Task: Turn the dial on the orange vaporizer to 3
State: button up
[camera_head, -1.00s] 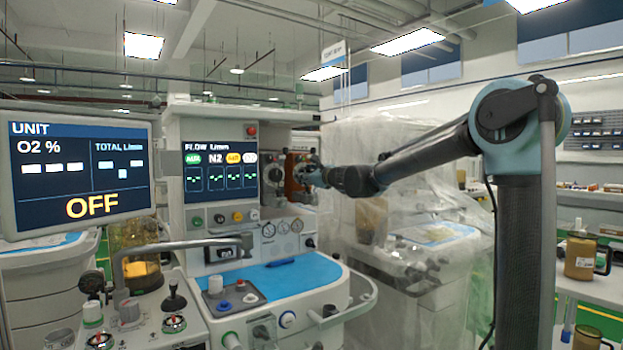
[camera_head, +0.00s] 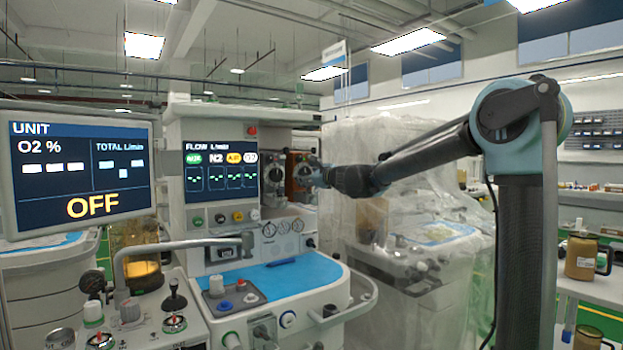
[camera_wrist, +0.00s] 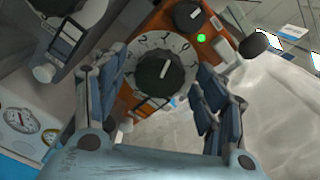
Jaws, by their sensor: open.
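The orange vaporizer (camera_wrist: 200,45) fills the upper middle of the wrist view, tilted in the picture. Its black dial (camera_wrist: 160,72) sits on a white numbered ring, with a white pointer line slanting up and slightly right. In the head view the orange vaporizer (camera_head: 291,180) is partly hidden behind my gripper (camera_head: 306,174), at the right side of the anaesthesia machine.
A grey vaporizer (camera_wrist: 62,45) stands close to the left finger in the wrist view. A smaller black knob (camera_wrist: 188,16) is on the orange body above the dial. Pressure gauges (camera_wrist: 20,119) are at lower left. A plastic-covered cart (camera_head: 420,240) stands to the right.

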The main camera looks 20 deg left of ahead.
jog(key=v, duration=1.2)
jog(key=shift+w+f, duration=0.1)
